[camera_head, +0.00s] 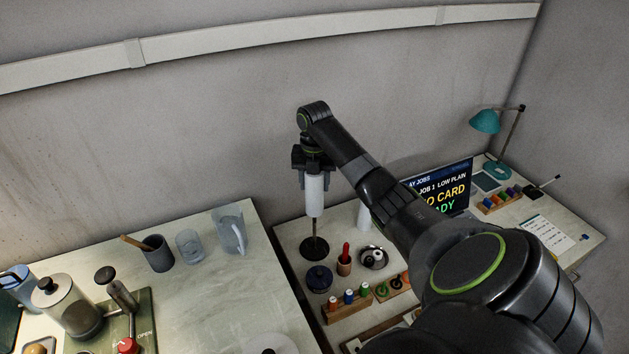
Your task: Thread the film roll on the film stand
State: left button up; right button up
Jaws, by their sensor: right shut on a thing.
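The film roll (314,196) is a white upright cylinder near the middle of the head view. My right gripper (313,172) points down and is shut on its upper part. The film stand (313,250) has a round dark base with a thin upright rod. The rod shows between the roll's lower end and the base. The roll is in line with the rod, well above the base. The rod's top is hidden, so I cannot tell whether it is inside the roll or behind it. My left gripper is out of view.
A dark blue lidded pot (318,279), a red-handled tool in a cup (344,262) and a round dish (373,257) stand near the base. Another white cylinder (364,216) is partly behind my right arm. A glass pitcher (229,230) stands on the left table.

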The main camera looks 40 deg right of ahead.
aim_at(315, 211)
jog(key=shift+f, duration=0.1)
dwell(0.6)
jog(key=shift+f+b, duration=2.85)
jog(key=shift+f, duration=2.75)
jog(key=o, duration=1.5)
